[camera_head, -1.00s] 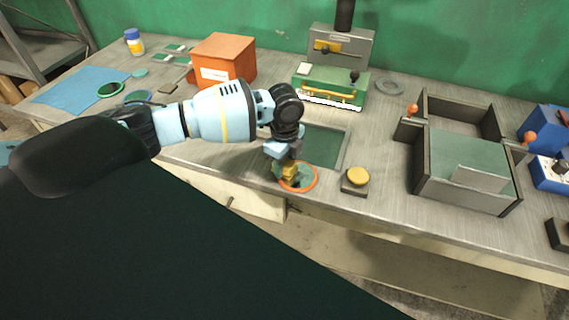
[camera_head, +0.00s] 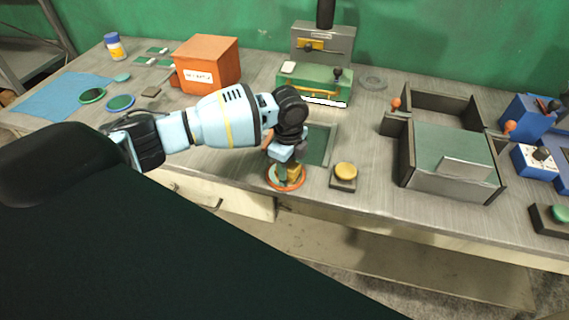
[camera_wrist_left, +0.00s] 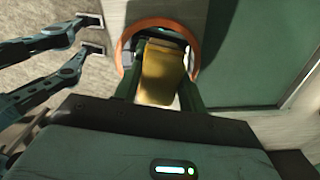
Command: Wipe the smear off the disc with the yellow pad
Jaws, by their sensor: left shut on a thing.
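The orange-rimmed disc (camera_head: 286,189) lies near the front edge of the bench. My left gripper (camera_head: 289,166) is directly above it and shut on the yellow pad (camera_head: 294,173). In the left wrist view the pad (camera_wrist_left: 163,78) sits between the fingers, over the disc's face inside its orange rim (camera_wrist_left: 163,22). The pad and fingers hide much of the disc, and I cannot make out the smear. I cannot tell if the pad touches the disc. My right gripper is not in view.
A yellow button on a dark base (camera_head: 343,184) stands just right of the disc. A green fixture (camera_head: 312,88) and an orange box (camera_head: 207,65) stand behind. An open dark-walled box (camera_head: 448,185) is at right. Two more discs lie at left, near a blue cloth (camera_head: 52,94).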

